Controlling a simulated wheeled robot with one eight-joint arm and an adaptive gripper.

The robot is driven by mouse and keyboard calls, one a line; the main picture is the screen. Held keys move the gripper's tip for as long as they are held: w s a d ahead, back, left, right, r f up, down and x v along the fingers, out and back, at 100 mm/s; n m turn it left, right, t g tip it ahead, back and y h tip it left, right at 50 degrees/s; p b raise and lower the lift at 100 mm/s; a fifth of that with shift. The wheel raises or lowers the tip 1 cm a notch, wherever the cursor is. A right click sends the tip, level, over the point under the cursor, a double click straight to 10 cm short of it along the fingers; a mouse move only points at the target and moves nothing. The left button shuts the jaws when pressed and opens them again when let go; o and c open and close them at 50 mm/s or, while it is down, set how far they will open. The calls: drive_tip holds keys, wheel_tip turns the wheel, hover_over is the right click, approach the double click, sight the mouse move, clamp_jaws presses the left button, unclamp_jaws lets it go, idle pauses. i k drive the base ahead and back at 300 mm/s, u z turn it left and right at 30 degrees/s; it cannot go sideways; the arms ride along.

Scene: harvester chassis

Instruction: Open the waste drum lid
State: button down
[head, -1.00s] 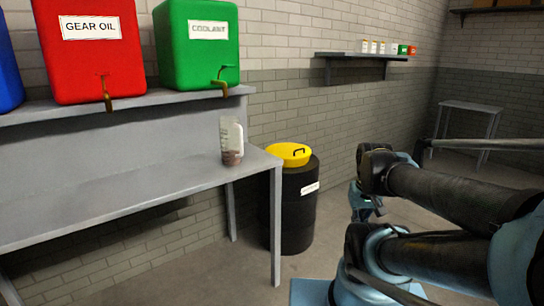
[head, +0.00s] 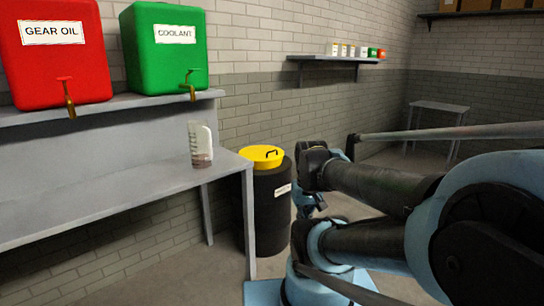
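The waste drum (head: 270,205) is a black barrel with a white label, standing on the floor past the right end of the workbench. Its yellow lid (head: 258,159) sits on top and looks closed, with a dark handle (head: 272,153). My gripper (head: 309,205) hangs low to the right of the drum, apart from it. It is small, dark and partly covered by my arm, so its fingers cannot be made out. Nothing shows in it.
The grey workbench (head: 100,202) fills the left, with a measuring jug (head: 201,145) near its right end. Red gear oil (head: 55,50) and green coolant (head: 165,48) tanks stand on a shelf above. A wall shelf (head: 335,60) and a small table (head: 437,106) are farther back.

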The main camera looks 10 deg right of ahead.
sight(257, 154)
drive_tip(key=i, duration=0.95)
drive_tip(key=z, duration=0.05)
